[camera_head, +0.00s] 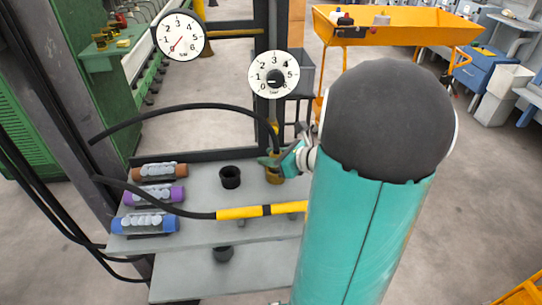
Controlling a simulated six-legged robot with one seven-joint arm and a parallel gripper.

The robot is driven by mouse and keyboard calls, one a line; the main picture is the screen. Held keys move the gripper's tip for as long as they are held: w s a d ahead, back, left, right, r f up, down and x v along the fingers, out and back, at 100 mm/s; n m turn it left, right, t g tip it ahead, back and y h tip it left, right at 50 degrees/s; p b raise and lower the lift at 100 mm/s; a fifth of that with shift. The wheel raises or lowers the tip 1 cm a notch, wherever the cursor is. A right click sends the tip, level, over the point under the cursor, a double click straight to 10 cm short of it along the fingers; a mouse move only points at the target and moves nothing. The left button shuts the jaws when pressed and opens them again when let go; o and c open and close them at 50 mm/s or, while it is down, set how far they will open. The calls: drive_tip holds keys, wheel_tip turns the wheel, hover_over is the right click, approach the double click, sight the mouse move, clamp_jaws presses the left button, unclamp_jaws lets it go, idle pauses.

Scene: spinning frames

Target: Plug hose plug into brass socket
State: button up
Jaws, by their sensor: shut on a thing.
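A black hose (200,107) arches from the dark post at the left across to my gripper (275,161). My gripper is teal and grey and is shut on the hose plug (275,150) at the hose's right end. The plug is small and partly covered by the fingers. The brass socket (274,178) stands on the grey shelf, directly below the fingertips. The plug appears over the socket in line with it; I cannot tell whether they touch or how deep it sits. My teal arm with its dark round joint hides the shelf's right side.
A second black hose with a yellow sleeve (240,212) crosses the shelf (205,205) in front. A black cup (230,177) stands left of the socket. Brown, purple and blue rolls (145,224) lie at the left. Two dials (273,75) hang behind; an orange cart (400,28) stands back right.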

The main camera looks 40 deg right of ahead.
drive_tip(key=shift+f, duration=0.2)
idle(0.3)
drive_tip(key=o, duration=1.1)
drive_tip(key=shift+s+d, duration=0.1)
drive_tip(key=shift+s+d+r, duration=0.1)
drive_tip(key=shift+s+d, duration=0.05)
drive_tip(key=v, duration=1.3)
drive_tip(key=shift+s, duration=0.15)
